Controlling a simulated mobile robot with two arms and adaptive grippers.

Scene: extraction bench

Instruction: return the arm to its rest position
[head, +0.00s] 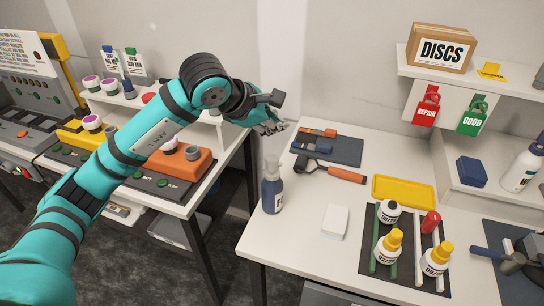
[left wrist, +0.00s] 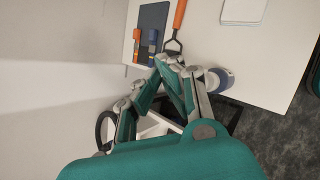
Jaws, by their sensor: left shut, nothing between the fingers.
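My left arm, teal with dark bands, reaches in from the lower left in the head view. My left gripper (head: 270,127) is at its far end, above the gap between the two benches and near the back left corner of the white table (head: 270,238). In the left wrist view the gripper (left wrist: 168,62) has its fingers together with nothing between them. Part of the gripper is hidden behind the wrist in the head view. My right gripper is in neither view.
A dark pump bottle (head: 272,188) stands at the table's left edge. A dark mat (head: 328,148) with tools and an orange-handled tool (head: 345,174) lie behind it. Several bottles stand on a black mat (head: 404,280). An orange device (head: 185,162) sits on the left bench, beneath my arm.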

